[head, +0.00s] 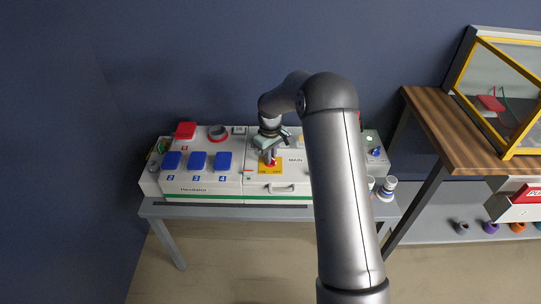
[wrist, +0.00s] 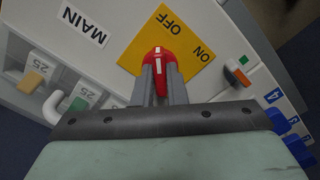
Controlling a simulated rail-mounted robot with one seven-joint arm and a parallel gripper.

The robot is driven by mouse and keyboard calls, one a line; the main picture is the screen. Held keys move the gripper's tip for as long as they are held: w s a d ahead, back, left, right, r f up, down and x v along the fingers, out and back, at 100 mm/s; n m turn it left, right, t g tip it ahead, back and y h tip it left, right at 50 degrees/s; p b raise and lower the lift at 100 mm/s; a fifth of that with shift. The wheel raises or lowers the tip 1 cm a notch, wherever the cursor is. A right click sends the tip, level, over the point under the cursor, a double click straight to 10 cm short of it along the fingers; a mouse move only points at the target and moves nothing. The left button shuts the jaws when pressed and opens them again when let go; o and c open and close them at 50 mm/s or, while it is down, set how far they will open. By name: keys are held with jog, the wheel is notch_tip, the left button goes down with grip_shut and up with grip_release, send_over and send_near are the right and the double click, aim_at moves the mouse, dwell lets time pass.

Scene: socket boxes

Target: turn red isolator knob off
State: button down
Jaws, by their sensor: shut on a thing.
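The red isolator knob (wrist: 159,57) sits on a yellow plate (wrist: 137,50) marked OFF and ON. My gripper (wrist: 160,75) is shut on the knob, one grey finger on each side. A white mark on the knob points up in the wrist view, roughly toward the OFF word rather than the ON word at right. The fingers hide the knob's lower part. In the head view, my gripper (head: 271,156) reaches down onto the yellow plate (head: 264,171), and little of the knob shows.
A MAIN label (wrist: 83,24) and breakers (wrist: 82,98) lie left of the plate in the wrist view; an orange-tipped switch (wrist: 238,74) is at right. Blue socket covers (head: 197,160) and a red one (head: 185,130) stand left in the head view. A wooden bench (head: 432,122) stands right.

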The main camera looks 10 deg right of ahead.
jog(key=c, duration=1.5)
grip_release()
jog(key=shift+o, duration=0.2)
jog(key=shift+r, duration=0.1)
notch_tip(320, 180, up, 17)
jog(key=shift+r+p, duration=0.15)
jog(key=shift+p, duration=0.2)
jog(key=s+a+r+m+p, duration=0.1)
jog(key=s+r+m+p, duration=0.3)
jog(key=s, duration=0.9)
jog(key=s+r+p, duration=0.2)
jog(key=s+r, duration=0.4)
jog(key=s, duration=0.8)
jog(key=s+f+m+p, duration=0.1)
jog(key=s+f+m, duration=0.1)
jog(key=s, duration=1)
jog(key=shift+f+p, duration=0.2)
jog(key=shift+p, duration=0.1)
